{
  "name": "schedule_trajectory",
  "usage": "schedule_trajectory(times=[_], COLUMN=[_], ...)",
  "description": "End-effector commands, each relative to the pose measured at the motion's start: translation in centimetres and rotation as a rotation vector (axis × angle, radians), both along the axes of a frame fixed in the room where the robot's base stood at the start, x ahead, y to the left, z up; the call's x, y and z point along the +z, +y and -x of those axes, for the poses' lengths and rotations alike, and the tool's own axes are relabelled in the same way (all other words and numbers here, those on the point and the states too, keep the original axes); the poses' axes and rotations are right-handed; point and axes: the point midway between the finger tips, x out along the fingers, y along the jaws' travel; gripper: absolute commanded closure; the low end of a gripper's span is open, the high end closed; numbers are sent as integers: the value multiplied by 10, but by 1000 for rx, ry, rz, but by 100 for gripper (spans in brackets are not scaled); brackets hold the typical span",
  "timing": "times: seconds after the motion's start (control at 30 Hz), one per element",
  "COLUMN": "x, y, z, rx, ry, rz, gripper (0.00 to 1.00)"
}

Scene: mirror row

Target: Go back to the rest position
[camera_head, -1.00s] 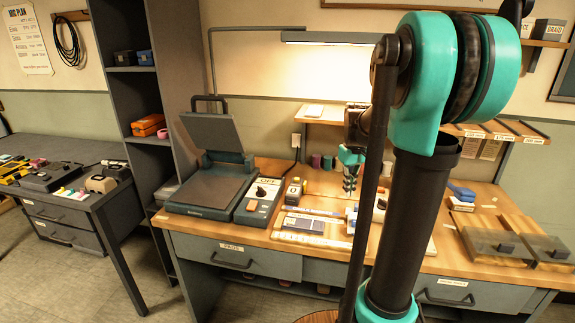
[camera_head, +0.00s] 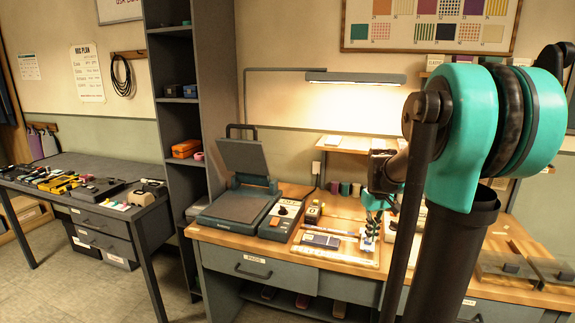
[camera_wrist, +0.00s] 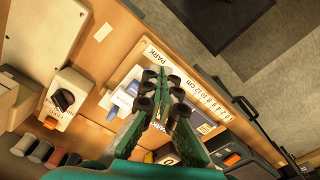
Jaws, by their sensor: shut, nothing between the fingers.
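My gripper (camera_wrist: 166,98) is shut and empty in the wrist view. It hangs over the board marked PARK (camera_wrist: 150,62) with its ruler edge, apart from the things there as far as I can see. In the head view my gripper (camera_head: 372,222) is small and partly hidden by my own arm, above the right part of the board on the wooden bench (camera_head: 440,262). The arm is bent, with its teal joint high at the right.
A heat press (camera_head: 240,200) with raised lid and a control box (camera_head: 283,215) stand left on the bench. A lamp (camera_head: 355,78) hangs above.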

Motion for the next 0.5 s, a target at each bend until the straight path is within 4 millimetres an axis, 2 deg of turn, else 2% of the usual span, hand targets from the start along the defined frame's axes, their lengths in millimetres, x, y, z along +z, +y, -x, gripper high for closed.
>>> schedule_trajectory(times=[0.27, 0.5], x=[-16, -43], y=[17, 38], z=[27, 68], rx=[-30, -76], ry=[-56, -141], rz=[5, 3], gripper=[100, 100])
